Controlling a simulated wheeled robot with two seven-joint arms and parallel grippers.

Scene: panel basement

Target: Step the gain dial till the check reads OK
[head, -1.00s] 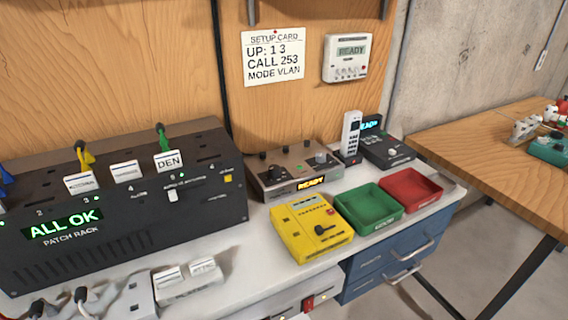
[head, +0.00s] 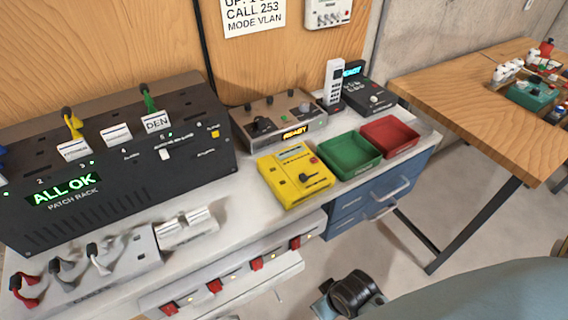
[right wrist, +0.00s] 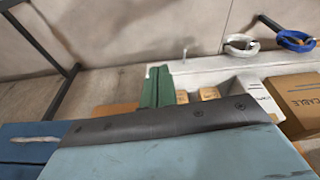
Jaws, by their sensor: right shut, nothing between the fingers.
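A grey-brown box (head: 277,113) with several knobs and an orange-lit READY display (head: 295,132) stands against the wooden wall in the head view. Labels are too small to read, so I cannot tell which knob is the gain dial. The patch rack's green display (head: 63,192) reads ALL OK. My right gripper (right wrist: 156,86), with green fingers, is shut and empty in the right wrist view, away from these boxes. My left gripper is not in view.
Green (head: 350,156) and red (head: 389,137) trays sit right of the yellow box. A strip with several red switches (head: 256,264) runs below the bench front. A wooden table (head: 460,95) stands at right. Open floor lies between bench and table.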

